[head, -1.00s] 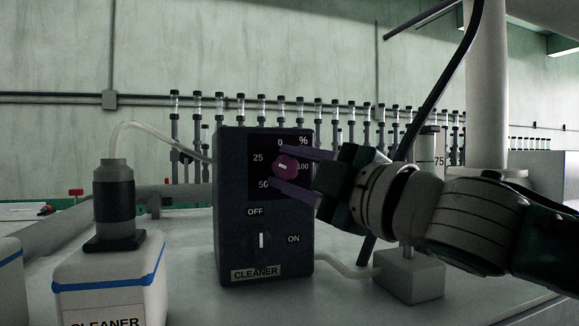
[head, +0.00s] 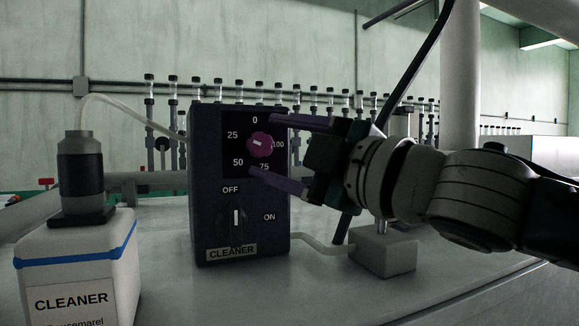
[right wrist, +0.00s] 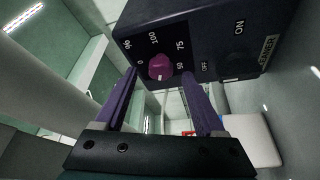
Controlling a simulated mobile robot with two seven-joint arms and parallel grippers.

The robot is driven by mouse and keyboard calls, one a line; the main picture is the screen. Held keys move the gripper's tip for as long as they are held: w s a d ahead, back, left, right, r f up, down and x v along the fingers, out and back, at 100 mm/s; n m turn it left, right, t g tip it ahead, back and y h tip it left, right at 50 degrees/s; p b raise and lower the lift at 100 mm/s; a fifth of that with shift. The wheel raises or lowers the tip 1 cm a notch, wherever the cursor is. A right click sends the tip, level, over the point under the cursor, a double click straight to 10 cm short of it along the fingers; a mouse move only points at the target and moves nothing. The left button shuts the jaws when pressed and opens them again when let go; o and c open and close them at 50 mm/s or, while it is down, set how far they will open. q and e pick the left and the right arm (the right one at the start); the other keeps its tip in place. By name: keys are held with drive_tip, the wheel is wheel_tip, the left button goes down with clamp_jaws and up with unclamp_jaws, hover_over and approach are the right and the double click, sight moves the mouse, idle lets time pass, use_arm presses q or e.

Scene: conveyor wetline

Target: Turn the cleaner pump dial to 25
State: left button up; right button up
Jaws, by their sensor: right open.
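The cleaner pump dial (head: 260,144) is a purple-pink knob on the dark front of the cleaner pump box (head: 215,185). Its short white mark points left, roughly towards 25. In the right wrist view the dial (right wrist: 159,67) shows with its mark at the lower side; the 25 label is not visible there. My right gripper (head: 263,145) is open, one purple finger above the dial and one below, with gaps to the knob. In the right wrist view the gripper's fingers (right wrist: 160,74) stand on either side of it. My left gripper is not in view.
Below the dial is a switch (head: 236,218) with its white mark upright, towards OFF. A white cleaner container (head: 80,270) stands at left, with a hose to the box. A grey block (head: 383,252) stands right of the box. Several clear-topped tubes line the back.

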drive_tip(key=b+v, duration=0.4)
drive_tip(key=v, duration=0.3)
drive_tip(key=shift+s+d, duration=0.15)
drive_tip(key=shift+s, duration=0.05)
drive_tip(key=shift+f, duration=0.1)
